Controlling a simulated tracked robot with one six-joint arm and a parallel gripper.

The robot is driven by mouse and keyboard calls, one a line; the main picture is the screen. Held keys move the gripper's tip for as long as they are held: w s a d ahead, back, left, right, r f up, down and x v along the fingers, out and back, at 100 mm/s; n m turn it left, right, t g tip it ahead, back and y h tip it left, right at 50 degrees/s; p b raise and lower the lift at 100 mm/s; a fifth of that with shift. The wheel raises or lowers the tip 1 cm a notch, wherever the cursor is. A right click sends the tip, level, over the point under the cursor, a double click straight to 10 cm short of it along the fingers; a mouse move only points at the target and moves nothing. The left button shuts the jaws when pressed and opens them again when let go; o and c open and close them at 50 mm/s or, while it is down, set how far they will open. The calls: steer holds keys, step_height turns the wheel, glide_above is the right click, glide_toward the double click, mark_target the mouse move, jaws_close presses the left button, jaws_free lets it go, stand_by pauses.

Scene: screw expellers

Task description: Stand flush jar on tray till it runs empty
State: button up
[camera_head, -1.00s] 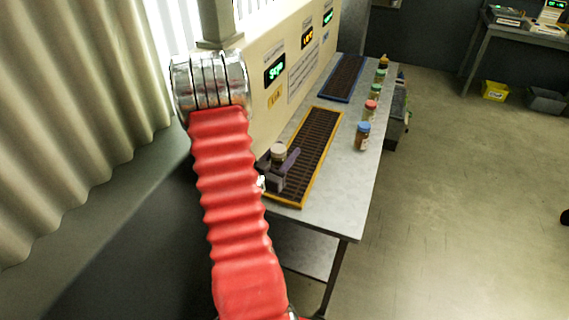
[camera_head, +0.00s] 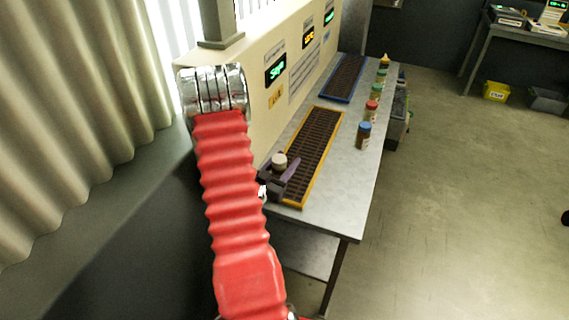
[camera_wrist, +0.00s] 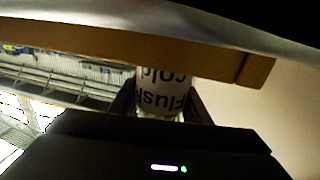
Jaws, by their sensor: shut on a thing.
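The flush jar (camera_head: 279,160) has a pale top showing above my gripper (camera_head: 281,182) in the head view. In the wrist view the jar (camera_wrist: 162,92) is white with dark lettering, "Flush" and "cold", upside down in the picture. My gripper's dark fingers (camera_wrist: 160,103) are shut around it. In the head view they overlap the near left part of the yellow-edged tray (camera_head: 296,204), which has a dark slatted top. I cannot tell whether the jar touches the tray, as the gripper hides its base.
A cream machine panel (camera_head: 262,131) with lit displays stands left of the tray. A blue-edged tray (camera_head: 337,99) lies farther back. Several jars, one blue-lidded (camera_head: 363,136), line the right of the grey table (camera_head: 345,190). An orange-brown bar (camera_wrist: 100,40) crosses the wrist view.

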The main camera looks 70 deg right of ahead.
mark_target(275, 174)
steer(key=o, duration=1.2)
steer(key=shift+f, duration=0.1)
steer(key=shift+o, duration=0.2)
steer(key=v, duration=1.2)
